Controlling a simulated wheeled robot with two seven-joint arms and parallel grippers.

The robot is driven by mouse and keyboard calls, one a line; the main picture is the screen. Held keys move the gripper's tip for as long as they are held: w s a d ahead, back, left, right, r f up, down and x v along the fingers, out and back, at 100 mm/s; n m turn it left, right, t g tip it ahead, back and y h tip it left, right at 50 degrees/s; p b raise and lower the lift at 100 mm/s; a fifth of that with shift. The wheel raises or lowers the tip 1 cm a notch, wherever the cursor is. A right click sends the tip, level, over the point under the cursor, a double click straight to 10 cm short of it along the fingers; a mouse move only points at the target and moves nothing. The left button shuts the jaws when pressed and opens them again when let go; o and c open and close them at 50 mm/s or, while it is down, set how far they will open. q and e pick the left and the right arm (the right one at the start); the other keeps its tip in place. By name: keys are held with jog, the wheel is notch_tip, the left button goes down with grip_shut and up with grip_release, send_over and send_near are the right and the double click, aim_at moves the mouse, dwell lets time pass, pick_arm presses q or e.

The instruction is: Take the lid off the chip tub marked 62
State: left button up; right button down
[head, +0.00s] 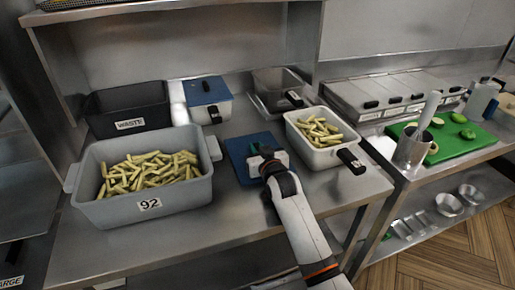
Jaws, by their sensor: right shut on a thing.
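My right gripper (268,158) is shut on a blue lid (238,148), which is low over or on the steel counter; I cannot tell whether it touches. An open white tub of chips (295,126) with a black handle (350,160) stands just right of the lid; I see no number on it. A larger grey tub marked 92 (180,213) stands open at the left, full of chips. A white tub with a blue lid on it (208,98) stands behind. No 62 mark is readable. My left gripper is not in view.
A black bin marked WASTE (128,108) and an empty dark pan (280,90) stand at the back. A green board (455,138) with cut vegetables and a steel pot (410,152) are on the right counter. The front counter strip is clear.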

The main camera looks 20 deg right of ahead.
jog(key=shift+f, duration=0.25)
jog(key=c, duration=1.3)
grip_release()
jog(key=shift+o, duration=0.2)
jog(key=shift+s, duration=0.1)
jog(key=s, duration=0.4)
jog(key=s+r, duration=0.1)
jog(key=s, duration=0.6)
jog(key=shift+s+d+r, duration=0.2)
jog(key=shift+s+r, duration=0.2)
jog(key=shift+f, duration=0.1)
